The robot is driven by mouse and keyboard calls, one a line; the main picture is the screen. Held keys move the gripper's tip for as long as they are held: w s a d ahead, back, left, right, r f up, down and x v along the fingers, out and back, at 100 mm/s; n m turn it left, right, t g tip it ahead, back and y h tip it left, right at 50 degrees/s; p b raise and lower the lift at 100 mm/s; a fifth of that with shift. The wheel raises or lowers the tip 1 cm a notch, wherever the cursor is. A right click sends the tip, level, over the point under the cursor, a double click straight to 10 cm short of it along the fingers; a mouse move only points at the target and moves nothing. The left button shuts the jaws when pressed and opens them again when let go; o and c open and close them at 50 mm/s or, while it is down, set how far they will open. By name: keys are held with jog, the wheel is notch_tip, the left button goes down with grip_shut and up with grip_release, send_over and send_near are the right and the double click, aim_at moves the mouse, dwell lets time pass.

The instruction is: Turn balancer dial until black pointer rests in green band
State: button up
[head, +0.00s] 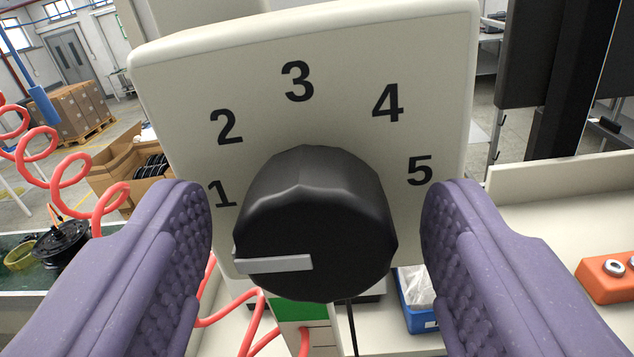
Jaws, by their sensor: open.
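The balancer dial (318,215) is a black knob in the middle of the head view, on a cream panel (215,75) numbered 1 to 5. A light grey mark on the knob points left, just below the 1. My gripper (318,225) is open, with one purple padded finger on each side of the knob. Gaps show between both fingers and the knob, so it is not gripped. A green patch (300,309) shows just below the knob, partly hidden by it. I cannot make out a black pointer.
A red coiled hose (70,170) hangs at the left. A blue bin (418,300) with a clear bag stands below right, and an orange block (608,278) with metal rings lies at the far right. A hub motor (62,240) lies on the left bench.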

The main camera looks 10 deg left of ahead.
jog(key=c, duration=1.1)
jog(key=shift+o, duration=0.2)
